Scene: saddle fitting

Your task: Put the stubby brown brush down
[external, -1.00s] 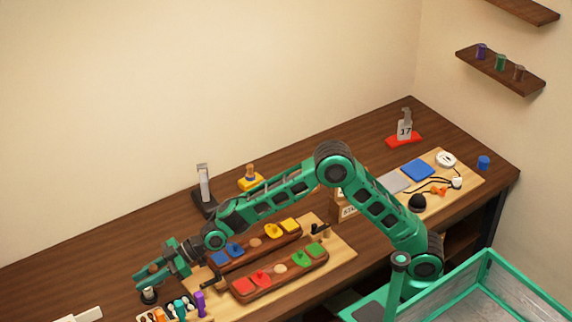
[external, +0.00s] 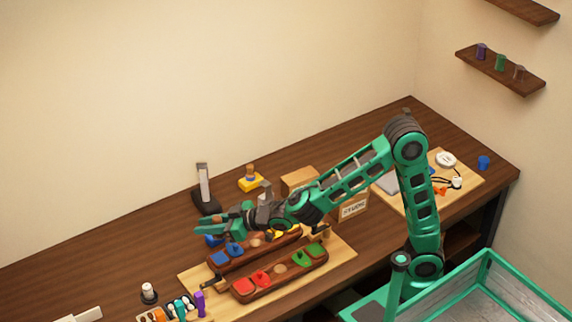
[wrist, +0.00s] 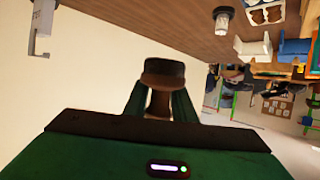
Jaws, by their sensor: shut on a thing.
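The stubby brown brush (wrist: 164,74) is in the wrist view, with a dark, wide head and a narrower brown stem. My gripper (wrist: 160,104) is shut on it, with the stem between the two green fingers. In the external view my gripper (external: 203,229) is raised near the left end of the dark wooden pieces with coloured blocks (external: 262,283), its fingers pointing left. The brush cannot be made out in that view.
A black-based white cylinder (external: 149,292) stands at the left, beside a tray of small coloured tools (external: 176,309). A grey post on a black base (external: 204,188) and a yellow-based stamp (external: 250,179) stand behind my gripper. The table at far left is mostly clear.

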